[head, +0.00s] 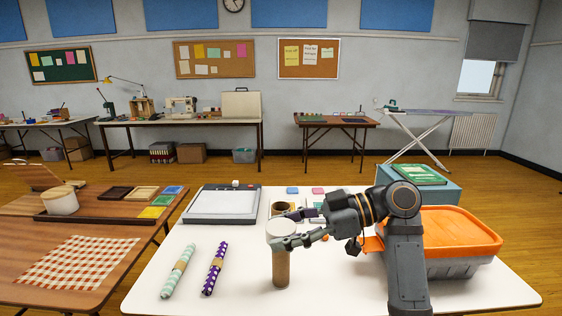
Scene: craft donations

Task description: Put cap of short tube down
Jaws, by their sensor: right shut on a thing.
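My right gripper (283,229) reaches in from the right over the white table. It is shut on a white round cap (281,228), with one finger in front and the other behind. A short brown cardboard tube (281,268) stands upright directly below the cap. The fingers cover part of where cap and tube meet, so I cannot tell whether they touch. My left gripper is not in view.
Two wrapped rolls, mint (179,272) and purple (214,270), lie left on the white table (245,300). A grey framed board (222,204) lies behind them. An orange-lidded bin (455,232) stands right. The front middle is clear.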

